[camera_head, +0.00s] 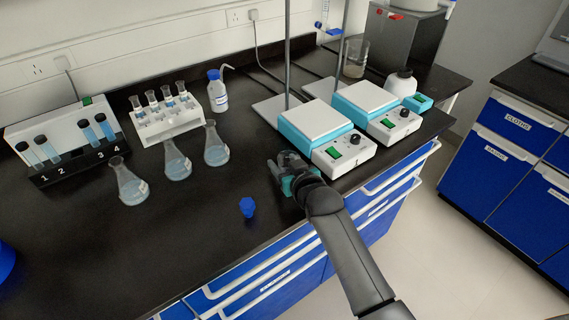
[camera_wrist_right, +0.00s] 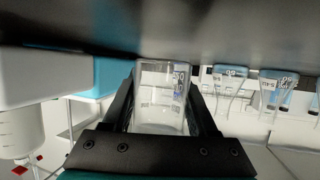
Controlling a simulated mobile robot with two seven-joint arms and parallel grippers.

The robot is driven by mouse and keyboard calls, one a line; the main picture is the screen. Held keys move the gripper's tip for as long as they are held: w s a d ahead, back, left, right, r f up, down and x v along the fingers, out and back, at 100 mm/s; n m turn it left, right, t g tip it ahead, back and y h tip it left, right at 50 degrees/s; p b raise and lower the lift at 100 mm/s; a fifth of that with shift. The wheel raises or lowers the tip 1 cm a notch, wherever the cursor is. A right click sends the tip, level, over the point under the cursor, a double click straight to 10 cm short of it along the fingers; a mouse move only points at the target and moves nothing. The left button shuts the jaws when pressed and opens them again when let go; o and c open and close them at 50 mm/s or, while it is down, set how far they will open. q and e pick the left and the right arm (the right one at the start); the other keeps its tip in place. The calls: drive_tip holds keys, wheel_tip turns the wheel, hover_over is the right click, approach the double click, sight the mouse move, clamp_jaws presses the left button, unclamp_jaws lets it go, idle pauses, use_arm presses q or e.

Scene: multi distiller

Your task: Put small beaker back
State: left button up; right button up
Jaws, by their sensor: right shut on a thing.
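The small clear beaker (camera_wrist_right: 160,92), with printed volume marks, sits between the fingers of my right gripper (camera_wrist_right: 160,110) in the right wrist view. That view is turned over, with the dark bench top along its upper edge. In the head view my right gripper (camera_head: 284,172) is low over the front of the black bench, just left of and in front of the nearer hot plate. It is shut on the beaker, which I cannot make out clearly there. My left gripper is not in view.
Two hot plates (camera_head: 313,120) (camera_head: 367,98) with stands are right of my gripper. Several flasks (camera_head: 130,190) and test tube racks (camera_head: 168,122) stand left. A larger beaker (camera_head: 355,58) is at the back. A small blue object (camera_head: 247,207) lies near the front edge, with bare bench around it.

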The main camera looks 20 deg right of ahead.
drive_tip(key=shift+s+f, duration=0.25)
drive_tip(key=shift+f, duration=0.25)
drive_tip(key=shift+s+f, duration=0.2)
drive_tip(key=shift+f, duration=0.3)
drive_tip(key=shift+a, duration=0.1)
drive_tip(key=o, duration=1.4)
drive_tip(key=shift+o, duration=0.2)
drive_tip(key=shift+s, duration=0.15)
drive_tip(key=shift+s+r, duration=0.1)
drive_tip(key=shift+s, duration=0.1)
drive_tip(key=w+r+p+v, duration=0.1)
drive_tip(key=p+v, duration=0.3)
drive_tip(key=v, duration=1)
drive_tip(key=shift+s+r, duration=0.35)
drive_tip(key=shift+r, duration=0.4)
